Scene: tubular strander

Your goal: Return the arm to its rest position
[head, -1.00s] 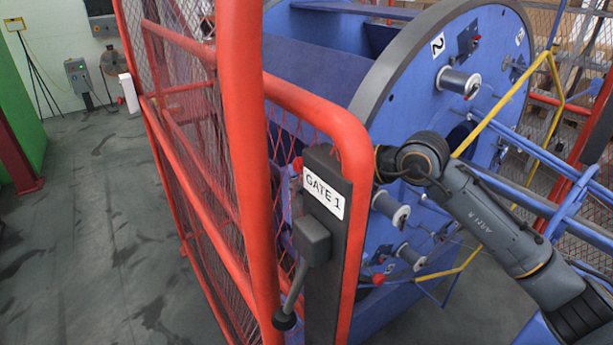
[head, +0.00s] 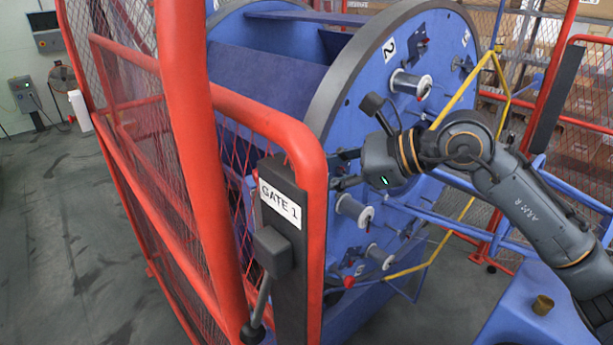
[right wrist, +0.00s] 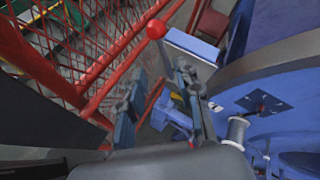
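My right arm (head: 545,215) reaches in from the right in the head view. Its gripper (head: 343,169) points left, in front of the blue strander disc and beside the red gate frame. In the right wrist view the two fingers of this gripper (right wrist: 158,82) stand apart with nothing between them. A red ball knob (right wrist: 156,29) shows beyond the fingertips; I cannot tell its distance. My left gripper is not in view.
The red mesh gate (head: 185,150) with its GATE 1 post (head: 290,290) stands close left of the gripper. Open grey floor (head: 60,240) lies at the left.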

